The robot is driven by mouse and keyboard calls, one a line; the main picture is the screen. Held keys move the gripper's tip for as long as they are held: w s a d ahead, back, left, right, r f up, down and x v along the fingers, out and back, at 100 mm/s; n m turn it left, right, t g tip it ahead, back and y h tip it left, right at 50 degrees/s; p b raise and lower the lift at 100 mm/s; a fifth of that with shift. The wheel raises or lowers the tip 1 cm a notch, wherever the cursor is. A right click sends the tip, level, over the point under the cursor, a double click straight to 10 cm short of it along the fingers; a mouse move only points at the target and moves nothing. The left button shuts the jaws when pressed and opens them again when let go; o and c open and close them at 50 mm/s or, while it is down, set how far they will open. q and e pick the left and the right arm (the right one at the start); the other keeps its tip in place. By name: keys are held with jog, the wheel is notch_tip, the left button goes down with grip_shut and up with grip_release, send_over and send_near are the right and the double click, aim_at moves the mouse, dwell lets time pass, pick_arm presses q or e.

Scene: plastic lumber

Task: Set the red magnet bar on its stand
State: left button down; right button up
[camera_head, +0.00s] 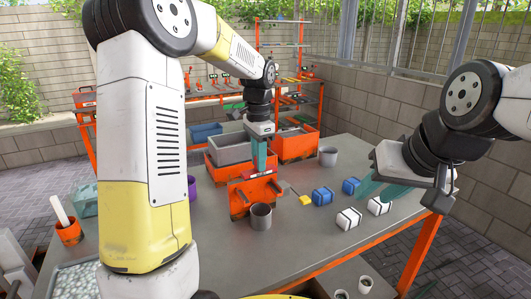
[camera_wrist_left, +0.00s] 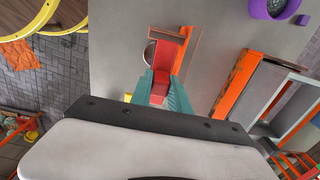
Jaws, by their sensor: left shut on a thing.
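The red magnet bar (camera_wrist_left: 168,50) is between the teal fingers of my left gripper in the left wrist view (camera_wrist_left: 161,92). In the head view my left gripper (camera_head: 262,158) points down, shut on the bar, directly over the orange stand (camera_head: 241,201). The bar is mostly hidden there by the fingers and blends with the stand, so I cannot tell whether they touch. The stand stands upright on the table. My right gripper (camera_head: 378,188) is open and empty at the right, above the table.
A grey cup (camera_head: 261,217) stands right in front of the stand. Blue (camera_head: 322,196) and white blocks (camera_head: 348,218) lie to its right. Orange-and-grey bins (camera_head: 294,146) stand behind. Another grey cup (camera_head: 328,156) is further back. The front middle of the grey table is clear.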

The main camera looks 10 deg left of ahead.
pick_arm(q)
jog(key=shift+f, duration=3.1)
jog(key=c, duration=1.2)
grip_release()
jog(key=shift+o, duration=0.2)
notch_tip(320, 180, up, 7)
jog(key=shift+r, duration=0.4)
